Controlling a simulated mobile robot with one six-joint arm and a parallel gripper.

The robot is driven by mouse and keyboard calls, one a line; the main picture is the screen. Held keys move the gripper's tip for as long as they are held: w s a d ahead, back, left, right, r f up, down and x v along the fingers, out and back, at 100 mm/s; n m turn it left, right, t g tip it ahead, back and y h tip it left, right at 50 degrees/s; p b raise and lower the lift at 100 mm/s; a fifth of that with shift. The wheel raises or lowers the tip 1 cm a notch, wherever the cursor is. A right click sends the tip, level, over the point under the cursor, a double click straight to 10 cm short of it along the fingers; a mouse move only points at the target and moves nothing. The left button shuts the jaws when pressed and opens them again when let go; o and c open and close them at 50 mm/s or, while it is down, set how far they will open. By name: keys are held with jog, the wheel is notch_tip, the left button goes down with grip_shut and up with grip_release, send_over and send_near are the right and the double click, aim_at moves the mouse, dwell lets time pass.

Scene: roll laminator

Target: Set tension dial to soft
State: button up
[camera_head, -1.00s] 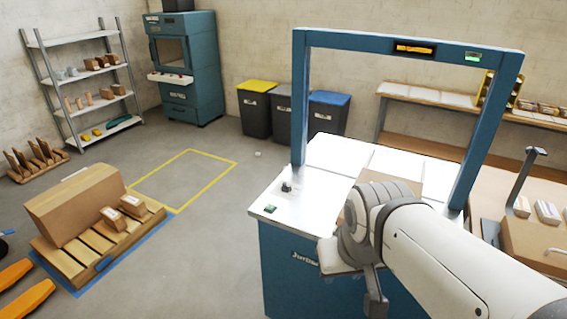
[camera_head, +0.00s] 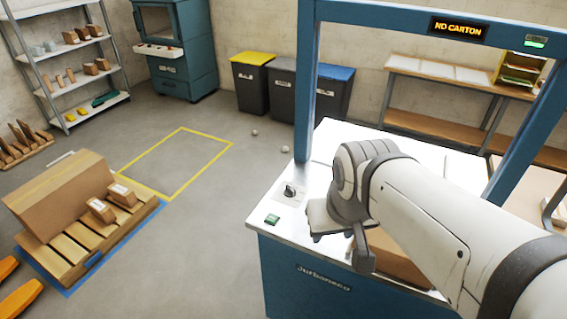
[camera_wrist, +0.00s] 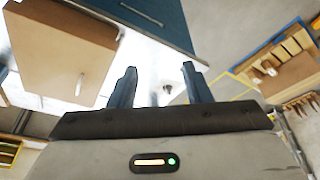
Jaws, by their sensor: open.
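The blue machine (camera_head: 290,275) has a white top and a tall arch. A dark dial (camera_head: 290,190) sits on a light plate near the top's left front corner; its setting is too small to read. A small dark knob shape, likely this dial (camera_wrist: 168,91), shows between my fingers in the wrist view. My gripper (camera_head: 340,248) is open and empty, to the right of the dial and apart from it, over the front part of the top. It also shows in the wrist view (camera_wrist: 160,72), with both fingers spread.
A green switch (camera_head: 271,220) is just in front of the dial. A brown carton (camera_head: 400,262) is partly hidden behind my arm; it is large in the wrist view (camera_wrist: 62,50). The arch (camera_head: 303,85) rises behind the dial, with a display (camera_head: 458,29) reading NO CARTON.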

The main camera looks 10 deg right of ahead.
jog(key=o, duration=0.3)
jog(key=w+m, duration=0.1)
jog(key=w, duration=0.2)
jog(key=w+r+m, duration=0.1)
jog(key=w, duration=0.5)
jog(key=shift+w+a+r+m+g, duration=0.2)
jog(key=shift+a+r+m+g, duration=0.1)
jog(key=shift+a+m+g, duration=0.1)
jog(key=shift+o, duration=0.2)
jog(key=m+g, duration=0.3)
jog(key=m, duration=0.7)
send_over(290, 188)
jog(key=f, duration=1.7)
jog(key=shift+s+f+p, duration=0.2)
jog(key=shift+f+p, duration=0.05)
jog(key=shift+p, duration=0.05)
jog(key=shift+w+f, duration=0.15)
jog(key=shift+f, duration=0.55)
notch_tip(290, 188, down, 7)
jog(key=shift+p, duration=1.05)
jog(key=shift+c, duration=0.2)
